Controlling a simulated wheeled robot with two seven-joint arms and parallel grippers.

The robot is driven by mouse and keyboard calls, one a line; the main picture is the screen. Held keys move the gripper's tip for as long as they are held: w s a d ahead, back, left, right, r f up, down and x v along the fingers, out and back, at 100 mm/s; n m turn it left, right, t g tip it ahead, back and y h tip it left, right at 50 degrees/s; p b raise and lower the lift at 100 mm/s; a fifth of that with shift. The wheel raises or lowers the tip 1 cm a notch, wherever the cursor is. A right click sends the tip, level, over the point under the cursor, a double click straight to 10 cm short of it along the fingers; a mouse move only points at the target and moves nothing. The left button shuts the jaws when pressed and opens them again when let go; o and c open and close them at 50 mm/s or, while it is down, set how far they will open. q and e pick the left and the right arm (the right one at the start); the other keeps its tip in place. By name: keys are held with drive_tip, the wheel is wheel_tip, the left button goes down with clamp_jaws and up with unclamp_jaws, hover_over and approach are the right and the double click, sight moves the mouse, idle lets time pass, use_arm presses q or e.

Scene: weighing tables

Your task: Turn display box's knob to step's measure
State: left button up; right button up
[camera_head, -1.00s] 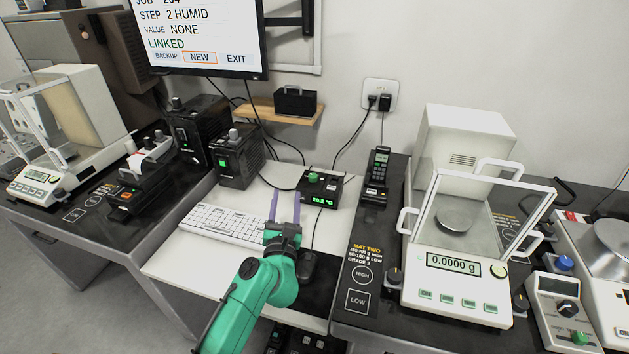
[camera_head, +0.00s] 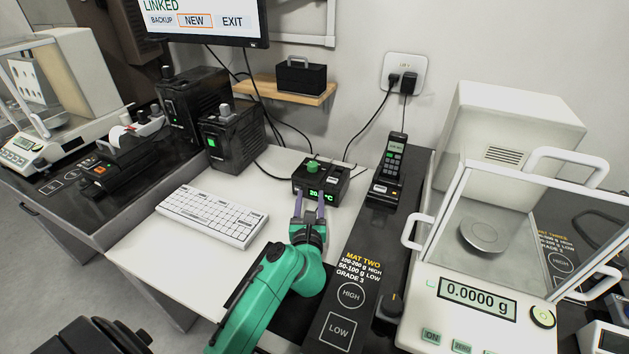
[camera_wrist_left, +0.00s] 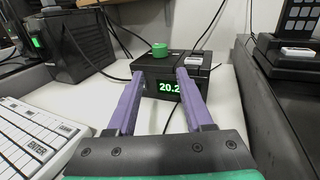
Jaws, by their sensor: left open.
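The display box (camera_head: 336,180) is small and black, with a green knob (camera_head: 313,166) on its top left and a green lit readout on its front. In the left wrist view the box (camera_wrist_left: 153,68) shows a readout starting 20.2, partly covered by a finger, and the knob (camera_wrist_left: 160,49) stands clear above it. My left gripper (camera_head: 309,197) is open and empty. Its two purple fingers (camera_wrist_left: 160,76) point at the box's front, below the knob; contact with the box cannot be told. The monitor (camera_head: 205,20) is cropped to LINKED, BACKUP, NEW, EXIT. My right gripper is out of view.
A white keyboard (camera_head: 212,214) lies left of my arm on the white desk (camera_head: 150,243). A handset in its cradle (camera_head: 388,170) stands right of the box. A black power unit (camera_head: 232,140) is behind left. A glass-fronted balance (camera_head: 470,300) stands at right. Cables run behind the box.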

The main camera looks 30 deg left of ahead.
sight(312, 169)
use_arm(q)
drive_tip(key=shift+w+a, duration=0.1)
drive_tip(key=shift+w, duration=0.25)
drive_tip(key=x, duration=1.1)
drive_tip(key=shift+w+a, duration=0.1)
drive_tip(key=shift+c, duration=0.3)
clamp_jaws()
